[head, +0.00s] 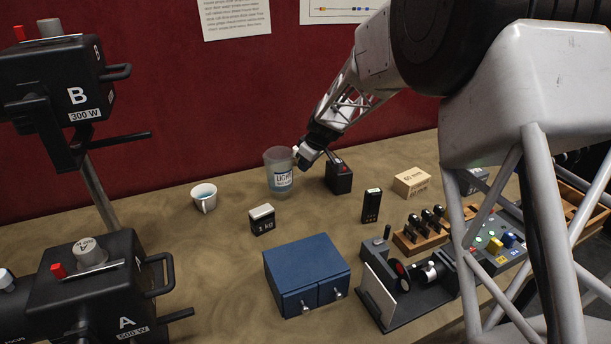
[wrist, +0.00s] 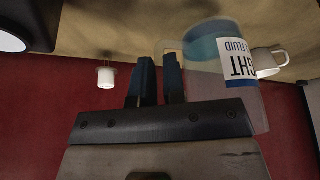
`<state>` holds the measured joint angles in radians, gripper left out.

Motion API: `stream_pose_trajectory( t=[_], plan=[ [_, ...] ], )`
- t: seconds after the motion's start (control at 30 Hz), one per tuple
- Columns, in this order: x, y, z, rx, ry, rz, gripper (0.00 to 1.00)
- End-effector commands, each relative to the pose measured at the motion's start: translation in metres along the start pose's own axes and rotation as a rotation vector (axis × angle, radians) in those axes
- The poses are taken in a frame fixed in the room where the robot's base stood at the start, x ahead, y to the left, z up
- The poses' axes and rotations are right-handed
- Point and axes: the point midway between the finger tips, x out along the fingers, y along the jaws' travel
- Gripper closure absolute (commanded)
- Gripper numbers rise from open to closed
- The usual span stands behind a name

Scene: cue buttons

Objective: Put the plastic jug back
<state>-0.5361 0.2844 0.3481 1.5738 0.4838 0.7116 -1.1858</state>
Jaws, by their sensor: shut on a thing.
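The plastic jug (head: 279,178) is a clear jug with blue liquid and a white-and-blue label. It is upright at the back of the table in the head view; I cannot tell whether its base touches the table. My gripper (head: 304,156) is at the jug's right side, shut on its handle. In the wrist view the jug (wrist: 203,82) appears upside down, to the right of the gripper's fingers (wrist: 160,80). The fingers are close together, with the handle at the right finger.
A white mug (head: 204,197) stands left of the jug and a black box with a red top (head: 339,178) close on its right. Table between mug and jug is clear.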

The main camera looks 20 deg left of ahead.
Motion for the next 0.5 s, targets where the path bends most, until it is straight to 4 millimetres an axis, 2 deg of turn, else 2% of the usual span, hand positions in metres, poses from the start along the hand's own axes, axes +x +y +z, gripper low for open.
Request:
stream_pose_trajectory(
  t=[0.3,0.5],
  plan=[
    [0.033,0.0,0.015,0.0,-0.001,-0.002,1.0],
    [0.039,0.0,0.018,0.0,0.0,0.0,1.0]
  ],
)
